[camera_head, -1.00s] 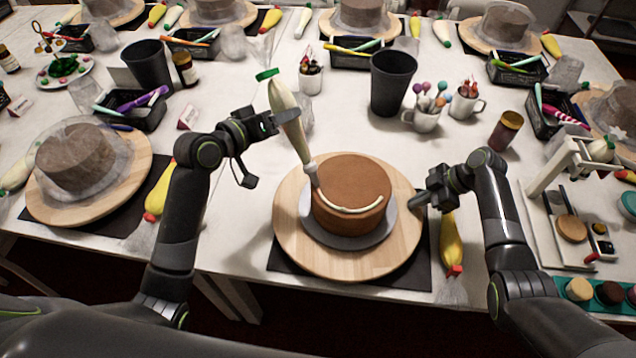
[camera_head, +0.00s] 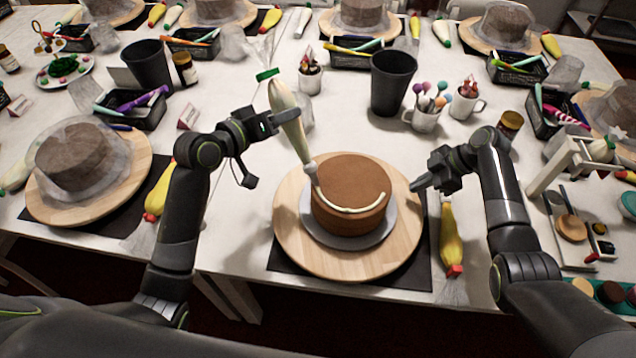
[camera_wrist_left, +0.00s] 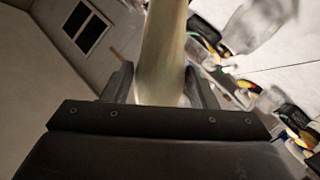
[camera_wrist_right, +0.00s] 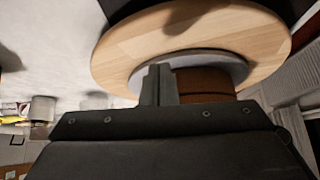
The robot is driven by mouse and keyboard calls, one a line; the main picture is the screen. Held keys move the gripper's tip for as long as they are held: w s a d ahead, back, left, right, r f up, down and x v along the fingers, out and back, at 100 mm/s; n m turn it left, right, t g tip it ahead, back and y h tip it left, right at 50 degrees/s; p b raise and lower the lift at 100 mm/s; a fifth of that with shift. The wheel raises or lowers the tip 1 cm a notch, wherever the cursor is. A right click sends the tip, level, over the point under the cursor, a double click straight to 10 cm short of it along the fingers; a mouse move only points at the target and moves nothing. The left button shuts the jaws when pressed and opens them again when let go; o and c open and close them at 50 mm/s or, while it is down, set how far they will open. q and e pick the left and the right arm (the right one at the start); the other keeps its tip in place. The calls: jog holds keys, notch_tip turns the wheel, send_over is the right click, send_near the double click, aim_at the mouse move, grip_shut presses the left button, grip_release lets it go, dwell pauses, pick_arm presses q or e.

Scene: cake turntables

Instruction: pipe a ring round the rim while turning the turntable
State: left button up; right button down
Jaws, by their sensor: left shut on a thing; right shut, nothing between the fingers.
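A brown cake (camera_head: 350,190) stands on a grey board (camera_head: 346,240) on the round wooden turntable (camera_head: 300,252). A cream line (camera_head: 352,209) runs along the front part of the cake's top rim, from the left side to the right. My left gripper (camera_head: 284,121) is shut on a piping bag (camera_head: 293,132) with a green band. The bag tilts, with its nozzle at the cake's left rim.
A yellow piping bag (camera_head: 451,240) lies right of the turntable. A black cup (camera_head: 392,84) and a mug of colored sticks (camera_head: 424,117) stand behind. Another cake under a clear cover (camera_head: 75,158) stands at the left. A small stand (camera_head: 570,165) is at the right.

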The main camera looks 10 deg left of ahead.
pick_arm(q)
jog(key=shift+r, duration=0.1)
pick_arm(e)
jog(key=shift+r, duration=0.15)
pick_arm(q)
jog(key=shift+d+r+p, duration=0.15)
jog(key=shift+p, duration=0.3)
pick_arm(e)
jog(key=shift+r, duration=0.35)
pick_arm(q)
jog(key=shift+s, duration=0.1)
